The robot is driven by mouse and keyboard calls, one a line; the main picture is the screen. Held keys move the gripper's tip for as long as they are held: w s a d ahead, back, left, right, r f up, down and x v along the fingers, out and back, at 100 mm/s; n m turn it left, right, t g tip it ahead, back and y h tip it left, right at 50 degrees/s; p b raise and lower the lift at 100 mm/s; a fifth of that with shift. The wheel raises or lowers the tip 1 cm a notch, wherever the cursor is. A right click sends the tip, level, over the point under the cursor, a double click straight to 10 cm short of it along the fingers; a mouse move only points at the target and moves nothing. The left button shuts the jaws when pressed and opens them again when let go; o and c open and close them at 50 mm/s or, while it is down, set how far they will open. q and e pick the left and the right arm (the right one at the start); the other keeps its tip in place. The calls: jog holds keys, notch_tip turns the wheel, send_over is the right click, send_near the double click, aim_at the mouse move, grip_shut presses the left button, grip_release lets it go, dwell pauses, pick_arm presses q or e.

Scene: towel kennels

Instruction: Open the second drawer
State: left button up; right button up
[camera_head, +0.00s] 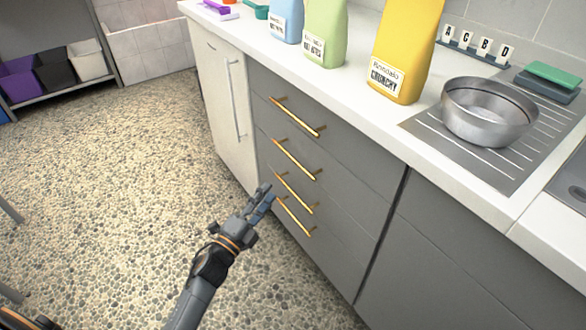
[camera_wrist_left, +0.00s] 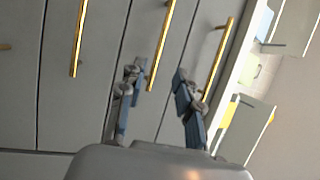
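The grey drawer unit has a stack of drawers with gold bar handles, all shut. The second handle from the top (camera_head: 294,158) shows in the head view, below the top handle (camera_head: 298,117). My left gripper (camera_head: 267,192) is open and empty in front of the unit, overlapping the left ends of the lower handles in this view. In the left wrist view, the second handle (camera_wrist_left: 160,45) appears between the spread fingers of my left gripper (camera_wrist_left: 158,72), beyond their tips. I see no contact. My right gripper is not in view.
The white counter holds blue, green and yellow bags (camera_head: 408,50) and a metal bowl (camera_head: 490,112). A white cabinet door (camera_head: 222,105) stands left of the drawers. The speckled floor (camera_head: 110,170) is open at left, with a shelf of bins (camera_head: 55,70) beyond.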

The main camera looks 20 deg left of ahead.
aim_at(293, 157)
pick_arm(q)
jog(key=shift+b+x, duration=0.75)
jog(key=shift+x, duration=6.2)
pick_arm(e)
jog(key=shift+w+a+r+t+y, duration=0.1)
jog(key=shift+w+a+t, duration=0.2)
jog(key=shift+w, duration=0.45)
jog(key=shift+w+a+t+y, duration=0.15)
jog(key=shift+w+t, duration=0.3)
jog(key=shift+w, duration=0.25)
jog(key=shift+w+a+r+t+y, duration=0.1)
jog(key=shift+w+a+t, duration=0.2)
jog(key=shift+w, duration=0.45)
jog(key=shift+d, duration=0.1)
pick_arm(q)
grip_shut()
